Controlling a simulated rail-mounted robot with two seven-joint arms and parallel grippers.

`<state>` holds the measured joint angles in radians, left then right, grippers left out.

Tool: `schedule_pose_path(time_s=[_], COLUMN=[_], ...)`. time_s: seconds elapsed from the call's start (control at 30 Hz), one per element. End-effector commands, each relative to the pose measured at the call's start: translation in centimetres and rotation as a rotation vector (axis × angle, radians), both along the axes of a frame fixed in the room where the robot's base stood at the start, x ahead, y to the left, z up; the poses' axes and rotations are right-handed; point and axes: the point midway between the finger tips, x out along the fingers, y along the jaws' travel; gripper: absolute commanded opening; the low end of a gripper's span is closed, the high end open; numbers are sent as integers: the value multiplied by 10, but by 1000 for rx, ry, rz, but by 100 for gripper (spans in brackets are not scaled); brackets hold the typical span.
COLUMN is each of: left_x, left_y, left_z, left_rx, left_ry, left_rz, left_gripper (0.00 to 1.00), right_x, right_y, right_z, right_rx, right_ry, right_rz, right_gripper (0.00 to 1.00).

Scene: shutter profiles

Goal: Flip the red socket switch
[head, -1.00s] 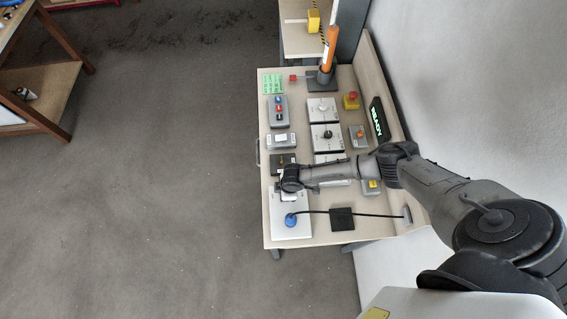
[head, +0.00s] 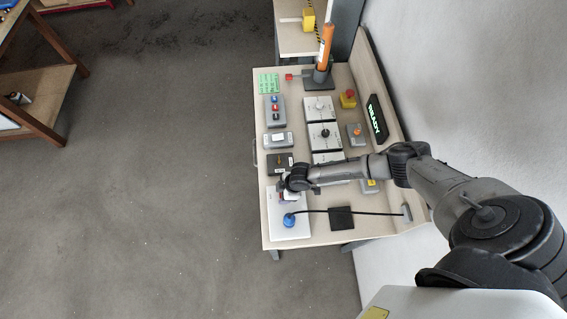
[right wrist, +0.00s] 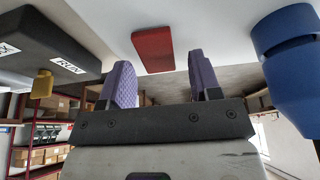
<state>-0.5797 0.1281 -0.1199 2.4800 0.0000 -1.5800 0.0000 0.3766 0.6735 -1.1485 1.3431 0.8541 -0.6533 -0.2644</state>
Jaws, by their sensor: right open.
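The red switch (right wrist: 153,50) is a flat red rectangle on the white socket panel (right wrist: 170,15) in the right wrist view. It lies ahead of my right gripper (right wrist: 162,76), roughly between its two fingertips and apart from them. The fingers are spread and nothing is between them. In the head view the right gripper (head: 287,196) hangs over the upper part of the white socket panel (head: 290,218) and mostly hides the switch. A blue plug (head: 289,220) sits on the panel's lower part; it also shows at the right of the wrist view (right wrist: 292,60). My left gripper is not in view.
A dark key box (head: 280,163) with a brass key (right wrist: 42,84) and a RUN label is beside the panel. A black cable (head: 365,212) runs from the plug past a black square (head: 342,218). Several other switch boxes fill the bench (head: 264,150) farther up.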

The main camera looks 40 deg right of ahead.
Motion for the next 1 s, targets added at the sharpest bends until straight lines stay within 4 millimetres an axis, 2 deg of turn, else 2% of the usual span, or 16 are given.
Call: schedule_pose_path(time_s=[0.17, 0.27, 0.7, 1.0], left_x=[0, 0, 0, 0], left_y=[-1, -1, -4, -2], left_z=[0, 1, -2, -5], left_rx=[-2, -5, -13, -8], left_ry=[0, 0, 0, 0], left_rz=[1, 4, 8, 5], left_gripper=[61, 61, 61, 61], right_x=[-1, -3, -21, -29], right_y=[-2, -5, -27, -37], right_z=[4, 13, 87, 121], right_rx=[-1, 0, -1, -2], right_ry=[1, 0, -1, 0], right_rz=[0, -1, 1, 1], right_gripper=[57, 57, 57, 57])
